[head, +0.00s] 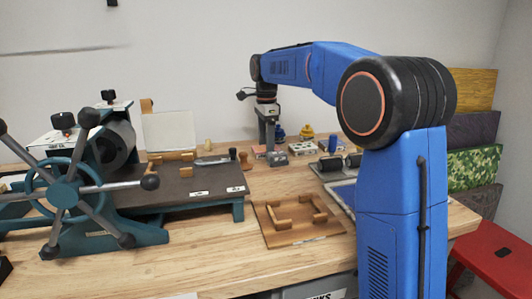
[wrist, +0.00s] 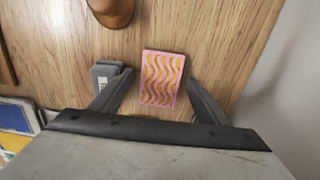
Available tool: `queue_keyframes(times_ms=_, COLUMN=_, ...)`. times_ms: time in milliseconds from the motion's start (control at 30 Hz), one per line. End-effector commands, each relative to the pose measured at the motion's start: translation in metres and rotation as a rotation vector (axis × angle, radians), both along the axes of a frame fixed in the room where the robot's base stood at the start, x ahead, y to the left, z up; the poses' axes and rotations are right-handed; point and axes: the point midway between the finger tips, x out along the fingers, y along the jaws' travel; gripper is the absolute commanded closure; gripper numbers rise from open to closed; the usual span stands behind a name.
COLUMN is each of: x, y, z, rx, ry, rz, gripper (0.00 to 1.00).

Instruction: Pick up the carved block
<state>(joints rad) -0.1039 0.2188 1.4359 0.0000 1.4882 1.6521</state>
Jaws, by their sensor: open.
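The carved block is pink with yellow wavy grooves. In the wrist view the carved block (wrist: 161,79) lies on the wooden bench between the fingers of my gripper (wrist: 158,90). The fingers are open, one on each side, with gaps showing between them and the block. In the head view my gripper (head: 270,146) points down over the back of the bench, and a small pinkish patch of the block (head: 259,151) shows just left of it. How high the fingertips are above the bench I cannot tell.
A grey labelled block (wrist: 108,72) sits close by the left finger. A wooden knob (wrist: 112,10) stands farther up the wrist view. The white wall (wrist: 285,85) is near on the right. A teal press (head: 75,190) fills the left of the bench; a wooden tray (head: 300,219) lies in front.

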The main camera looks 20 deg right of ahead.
Motion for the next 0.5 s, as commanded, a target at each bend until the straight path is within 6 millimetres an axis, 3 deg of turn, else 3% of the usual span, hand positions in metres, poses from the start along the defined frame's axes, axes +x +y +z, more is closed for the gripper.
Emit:
queue_keyframes(times_ms=300, x=0.0002, y=0.0001, z=-0.0041, rx=0.000, ry=-0.002, rz=0.000, gripper=0.34)
queue_keyframes(times_ms=500, x=0.0001, y=0.0001, z=-0.0040, rx=0.000, ry=-0.001, rz=0.000, gripper=0.77)
